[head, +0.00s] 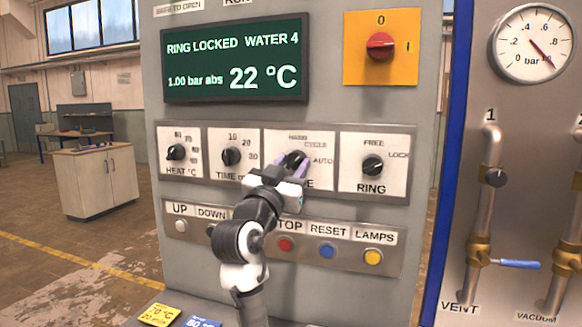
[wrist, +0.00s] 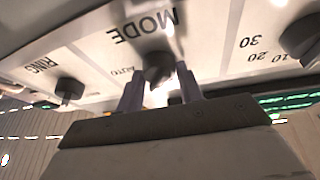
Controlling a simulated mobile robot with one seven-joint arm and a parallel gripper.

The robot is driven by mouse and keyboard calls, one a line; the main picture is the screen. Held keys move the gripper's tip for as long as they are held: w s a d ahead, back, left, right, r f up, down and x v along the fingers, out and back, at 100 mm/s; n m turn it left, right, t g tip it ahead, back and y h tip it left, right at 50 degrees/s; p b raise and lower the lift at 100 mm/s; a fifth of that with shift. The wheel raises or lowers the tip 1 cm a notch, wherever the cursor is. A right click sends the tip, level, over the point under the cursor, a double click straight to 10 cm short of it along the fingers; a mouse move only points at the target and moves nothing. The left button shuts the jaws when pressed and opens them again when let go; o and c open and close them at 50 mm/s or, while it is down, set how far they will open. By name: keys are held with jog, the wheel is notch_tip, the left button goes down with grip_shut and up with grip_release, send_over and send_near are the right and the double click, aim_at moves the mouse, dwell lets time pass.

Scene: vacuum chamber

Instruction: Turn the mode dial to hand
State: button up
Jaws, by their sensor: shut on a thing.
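The mode dial (head: 295,157) is a black knob on a white plate marked HAND, CYCLE and AUTO, third in the row of dials on the grey panel. My gripper (head: 299,168) reaches up to it from below, its purple fingers shut on the knob and partly hiding it. In the wrist view the mode dial (wrist: 158,67) sits between the two fingertips of my gripper (wrist: 160,80), under the upside-down word MODE. I cannot tell which mark the pointer faces.
The heat dial (head: 176,152) and time dial (head: 231,156) are to the left, the ring dial (head: 372,166) to the right. Push buttons, including a red one (head: 285,244), lie below, close to my arm. A display (head: 236,58) and red switch (head: 381,45) are above.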

jog(key=shift+n, duration=0.5)
jog(key=n+y, duration=0.1)
jog(key=n, duration=0.1)
jog(key=n+t+y, duration=0.1)
jog(key=n+y+p, duration=0.1)
jog(key=n, duration=0.1)
jog(key=shift+d+n, duration=0.25)
jog(key=shift+n, duration=0.05)
jog(key=shift+s+n+t+y+p, duration=0.15)
jog(key=shift+n+y+p, duration=0.55)
jog(key=shift+n, duration=0.95)
jog(key=shift+w+n+t+y+p, duration=0.15)
jog(key=shift+n+y+p, duration=0.15)
jog(key=shift+n+y, duration=1.1)
jog(key=shift+s+n, duration=0.1)
jog(key=shift+n, duration=0.45)
jog(key=o, duration=1)
jog(key=b+v, duration=0.4)
jog(key=v, duration=1)
jog(key=shift+b, duration=0.4)
